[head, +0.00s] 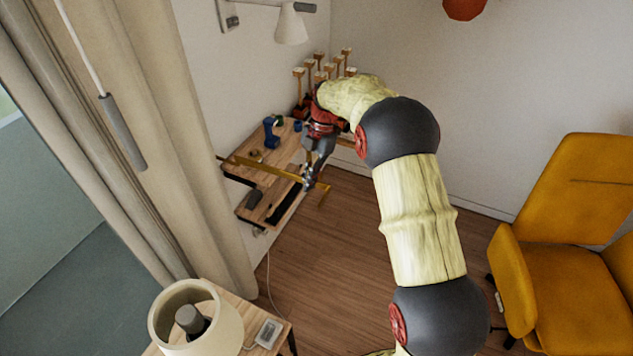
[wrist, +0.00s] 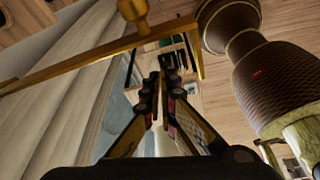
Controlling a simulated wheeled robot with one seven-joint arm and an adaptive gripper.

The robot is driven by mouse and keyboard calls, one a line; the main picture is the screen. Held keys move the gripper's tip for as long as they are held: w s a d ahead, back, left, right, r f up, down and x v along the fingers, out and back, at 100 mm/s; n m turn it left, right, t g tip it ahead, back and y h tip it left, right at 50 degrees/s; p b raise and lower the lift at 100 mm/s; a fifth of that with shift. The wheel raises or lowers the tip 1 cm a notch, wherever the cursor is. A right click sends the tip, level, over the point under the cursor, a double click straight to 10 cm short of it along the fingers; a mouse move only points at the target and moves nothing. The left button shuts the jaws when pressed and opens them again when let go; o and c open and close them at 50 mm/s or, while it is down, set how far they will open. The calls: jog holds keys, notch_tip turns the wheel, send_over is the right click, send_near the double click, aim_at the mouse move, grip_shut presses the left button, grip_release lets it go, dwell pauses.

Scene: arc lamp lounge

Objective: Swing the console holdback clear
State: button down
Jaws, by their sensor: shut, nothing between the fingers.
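The console holdback is a brass bar (head: 262,168) that runs out from the wall beside the curtain, across the front of the wooden wall console (head: 240,165), to a bent end (head: 323,196). In the wrist view the bar (wrist: 75,63) crosses the upper left, with a round knob on it and its bent end at top centre. My gripper (head: 308,184) points down beside the bar near its bent end. Its fingers (wrist: 160,85) are shut with nothing between them. I cannot tell whether they touch the bar.
Blue dumbbells (head: 270,132) and small items stand on the console. A candle-like rack (head: 325,68) is behind my gripper. A beige curtain (head: 130,130) hangs at left. A lamp (head: 195,315) stands in front, a yellow armchair (head: 570,215) at right. The floor (head: 330,260) between is clear.

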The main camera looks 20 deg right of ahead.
jog(key=w+a+v, duration=0.1)
jog(key=v, duration=0.7)
jog(key=shift+w+d+r+p, duration=0.15)
jog(key=shift+w+r+p, duration=0.15)
jog(key=shift+p, duration=0.1)
